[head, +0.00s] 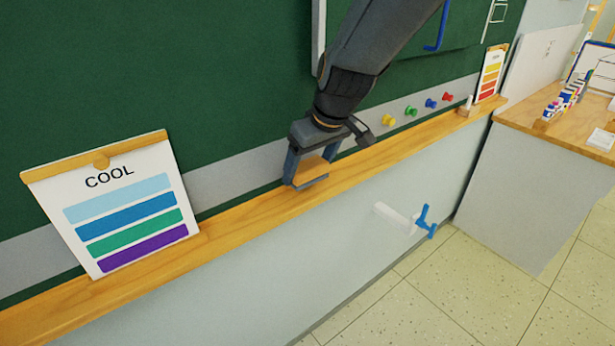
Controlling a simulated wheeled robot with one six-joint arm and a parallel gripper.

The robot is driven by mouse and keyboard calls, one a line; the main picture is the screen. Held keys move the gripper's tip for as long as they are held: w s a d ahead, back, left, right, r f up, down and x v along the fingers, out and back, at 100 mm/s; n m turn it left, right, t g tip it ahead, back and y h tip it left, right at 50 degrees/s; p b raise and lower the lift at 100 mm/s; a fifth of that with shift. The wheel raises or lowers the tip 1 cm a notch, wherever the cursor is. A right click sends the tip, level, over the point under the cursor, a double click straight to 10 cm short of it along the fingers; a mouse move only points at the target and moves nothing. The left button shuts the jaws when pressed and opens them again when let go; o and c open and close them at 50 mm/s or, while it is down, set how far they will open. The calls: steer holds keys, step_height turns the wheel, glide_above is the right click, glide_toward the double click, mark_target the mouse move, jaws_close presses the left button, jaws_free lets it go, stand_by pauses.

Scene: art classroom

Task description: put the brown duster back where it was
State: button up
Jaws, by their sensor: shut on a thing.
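My gripper (308,166) points down in front of the green chalkboard, at the wooden ledge near the middle of the head view. It is shut on the brown duster (313,170), a small block with an orange-brown body and a darker grey lower edge. The fingers hide part of the duster. The duster is right at the ledge (240,215); I cannot tell whether it touches the wood or hangs just above it.
A "COOL" colour chart (130,205) leans on the ledge to the left. Coloured pins (410,111) sit on the grey strip to the right. A warm-coloured chart (490,75) stands at the ledge's far end, near a wooden-topped counter (520,117). A blue-handled tap (427,222) sticks out below.

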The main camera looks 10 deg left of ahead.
mark_target(308, 179)
step_height(308, 179, down, 3)
steer(key=shift+f+p, duration=0.2)
steer(key=shift+p, duration=0.25)
steer(key=shift+w+a+f, duration=0.15)
steer(key=shift+f, duration=0.1)
steer(key=o, duration=1)
steer(key=b+v, duration=0.1)
steer(key=v, duration=1.1)
steer(key=s+d+f+m+h, duration=0.1)
steer(key=s+d+f+m, duration=0.2)
steer(key=d, duration=0.6)
steer(key=s+d+f+m+g+h, duration=0.1)
steer(key=s+d+f+m, duration=0.2)
steer(key=d, duration=0.7)
steer(key=s+d+f+m+g+h, duration=0.1)
steer(key=s+d+f+m, duration=0.3)
steer(key=s+d+f, duration=0.3)
steer(key=shift+d+f, duration=0.1)
steer(key=shift+d, duration=0.65)
steer(key=shift+d+f, duration=0.15)
steer(key=shift+d, duration=0.6)
